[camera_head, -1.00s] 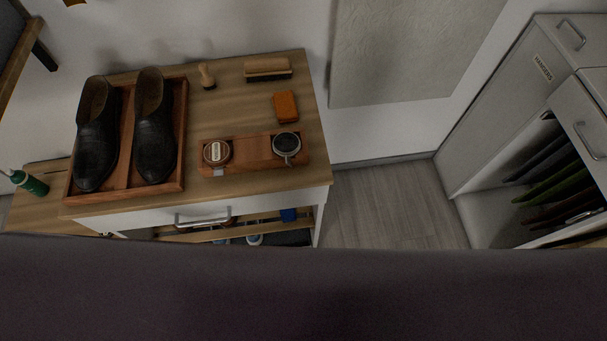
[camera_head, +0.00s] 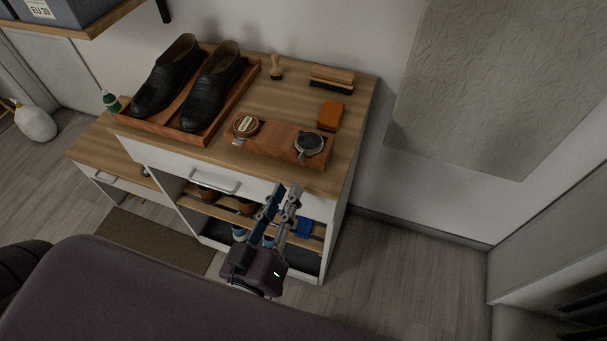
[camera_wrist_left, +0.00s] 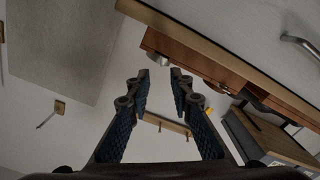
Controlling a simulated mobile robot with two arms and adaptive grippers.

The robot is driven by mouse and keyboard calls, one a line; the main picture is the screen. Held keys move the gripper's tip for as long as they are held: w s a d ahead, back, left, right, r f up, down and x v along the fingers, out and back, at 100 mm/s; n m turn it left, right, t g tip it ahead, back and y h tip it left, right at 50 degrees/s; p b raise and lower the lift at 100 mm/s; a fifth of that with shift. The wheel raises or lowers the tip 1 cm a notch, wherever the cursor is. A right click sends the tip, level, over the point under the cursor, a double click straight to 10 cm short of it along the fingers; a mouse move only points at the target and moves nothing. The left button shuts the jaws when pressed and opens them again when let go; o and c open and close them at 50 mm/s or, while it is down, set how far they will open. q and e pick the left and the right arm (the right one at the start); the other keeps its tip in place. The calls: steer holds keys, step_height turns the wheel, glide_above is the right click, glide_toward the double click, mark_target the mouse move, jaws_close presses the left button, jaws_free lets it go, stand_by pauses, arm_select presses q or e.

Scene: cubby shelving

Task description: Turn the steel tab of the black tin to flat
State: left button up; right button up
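The black tin (camera_head: 309,143) sits at the right end of a small reddish wooden tray (camera_head: 273,141) on the cabinet top. Its steel tab (camera_head: 302,155) shows at the tin's front-left rim; its exact angle is too small to tell. A brown tin with a pale label (camera_head: 246,123) sits at the tray's left end, with a steel tab of its own. My left gripper (camera_head: 286,189) is in front of the cabinet, nearer than the tray and apart from the tins. In the left wrist view its fingers (camera_wrist_left: 160,75) are spread and empty. My right gripper is not in view.
Black shoes (camera_head: 190,84) stand in a larger wooden tray at left. The drawer handle (camera_head: 213,184) sticks out at the front. Floor right of the cabinet is clear.

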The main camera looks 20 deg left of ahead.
mark_target(300, 160)
arm_select(q)
steer(key=w+p, duration=0.2)
steer(key=w, duration=0.4)
steer(key=shift+w+r, duration=0.1)
steer(key=shift+w, duration=0.8)
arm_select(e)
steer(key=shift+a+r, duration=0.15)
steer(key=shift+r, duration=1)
arm_select(q)
steer(key=shift+c, duration=0.6)
jaws_close()
